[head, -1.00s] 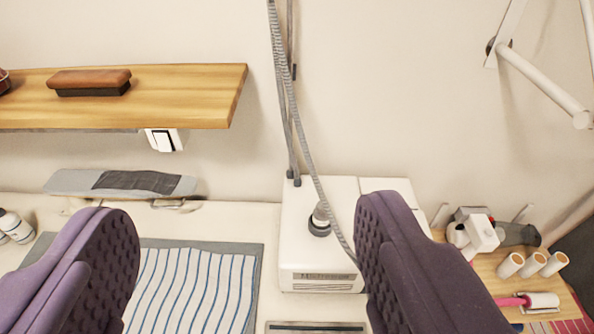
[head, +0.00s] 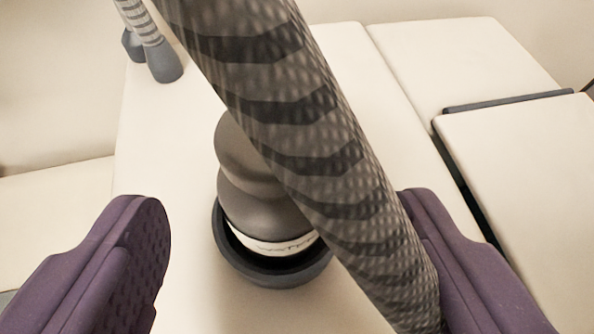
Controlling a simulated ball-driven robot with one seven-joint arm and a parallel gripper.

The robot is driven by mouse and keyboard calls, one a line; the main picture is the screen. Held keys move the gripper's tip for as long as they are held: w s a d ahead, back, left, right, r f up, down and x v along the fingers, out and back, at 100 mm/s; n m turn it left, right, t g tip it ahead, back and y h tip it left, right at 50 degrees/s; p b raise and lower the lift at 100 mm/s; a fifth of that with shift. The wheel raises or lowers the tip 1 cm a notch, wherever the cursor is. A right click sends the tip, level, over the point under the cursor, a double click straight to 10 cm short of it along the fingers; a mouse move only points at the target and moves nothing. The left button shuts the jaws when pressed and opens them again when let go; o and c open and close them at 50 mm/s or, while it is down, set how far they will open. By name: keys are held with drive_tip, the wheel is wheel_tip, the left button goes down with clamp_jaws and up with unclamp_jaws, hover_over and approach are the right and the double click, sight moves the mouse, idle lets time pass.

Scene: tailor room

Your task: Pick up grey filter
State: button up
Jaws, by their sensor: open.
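The grey filter (head: 262,207) is a rounded, knob-like grey piece with a white lettered band near its bottom. It sits upright in a dark round holder (head: 275,274) on top of a white box-shaped machine (head: 190,135). A thick grey ribbed hose (head: 330,165) crosses in front and hides the filter's upper right side. My gripper (head: 285,260) is open and empty, with one purple finger on each side of the filter. The left finger is clear of it. The right finger is partly behind the hose and seems very near or touching it.
The hose runs from the top left to the bottom right, between the camera and the filter. Dark grey hose fittings (head: 162,62) stand on the machine's far left corner. A separate raised white panel (head: 525,170) lies to the right, past a dark gap.

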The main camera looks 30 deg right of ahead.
sight(275, 218)
drive_tip(key=x, duration=0.3)
drive_tip(key=shift+w, duration=0.1)
drive_tip(key=c, duration=1.2)
drive_tip(key=shift+r, duration=0.1)
